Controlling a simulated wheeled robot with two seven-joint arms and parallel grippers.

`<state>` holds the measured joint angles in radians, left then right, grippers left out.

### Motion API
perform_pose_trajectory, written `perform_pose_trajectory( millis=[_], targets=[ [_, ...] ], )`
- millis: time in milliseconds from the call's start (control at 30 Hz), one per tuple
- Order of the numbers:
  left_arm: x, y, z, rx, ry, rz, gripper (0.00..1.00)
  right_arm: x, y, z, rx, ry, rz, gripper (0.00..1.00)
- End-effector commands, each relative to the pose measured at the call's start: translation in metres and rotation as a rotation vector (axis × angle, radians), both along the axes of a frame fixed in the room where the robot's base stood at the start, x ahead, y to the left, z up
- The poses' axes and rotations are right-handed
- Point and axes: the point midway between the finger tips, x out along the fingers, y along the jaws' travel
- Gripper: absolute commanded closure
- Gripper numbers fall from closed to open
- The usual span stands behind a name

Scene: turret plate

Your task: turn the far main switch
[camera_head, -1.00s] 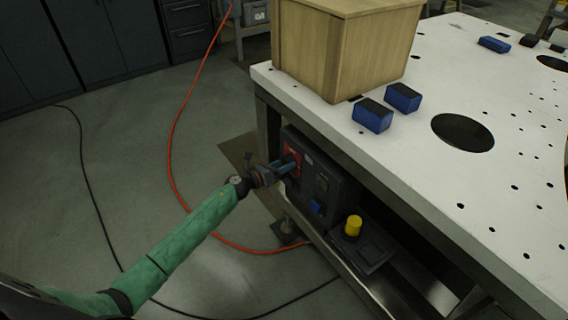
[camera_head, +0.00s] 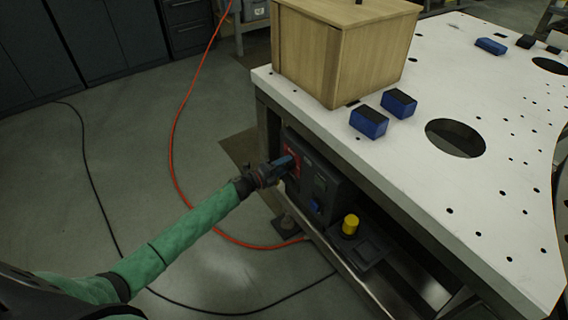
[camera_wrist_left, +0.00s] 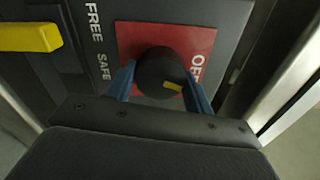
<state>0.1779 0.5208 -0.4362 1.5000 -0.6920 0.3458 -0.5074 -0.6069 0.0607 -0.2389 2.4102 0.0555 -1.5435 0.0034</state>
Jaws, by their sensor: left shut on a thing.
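The main switch is a round black knob (camera_wrist_left: 160,75) with a yellow mark, on a red plate (camera_wrist_left: 195,40) lettered "OFF". In the head view the red plate (camera_head: 292,160) is on the far end of the dark control box (camera_head: 325,190) under the table. My left gripper (camera_wrist_left: 160,85) has its blue fingers on both sides of the knob and is shut on it. In the head view the left gripper (camera_head: 283,166) covers most of the knob. The yellow mark points to the lower right in the wrist view. My right gripper is not in view.
A yellow handle (camera_wrist_left: 30,37) sits beside the words "FREE" and "SAFE". A yellow knob (camera_head: 350,224) stands at the box's near end. The white table top (camera_head: 420,210) overhangs the box and carries a wooden crate (camera_head: 345,50) and blue blocks (camera_head: 368,122). An orange cable (camera_head: 172,130) lies on the floor.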

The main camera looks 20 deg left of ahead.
Motion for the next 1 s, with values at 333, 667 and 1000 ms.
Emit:
perform_pose_trajectory(
  millis=[333,667,1000],
  targets=[
    [0.000,0.002,0.001,-0.181,0.143,0.001,0.71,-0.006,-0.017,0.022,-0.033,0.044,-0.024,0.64],
    [0.001,0.002,0.000,-0.254,0.199,0.002,0.71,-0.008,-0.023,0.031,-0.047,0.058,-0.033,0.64],
    [0.001,0.002,0.000,-0.263,0.206,0.002,0.71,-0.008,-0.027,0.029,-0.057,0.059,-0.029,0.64]
  ],
)
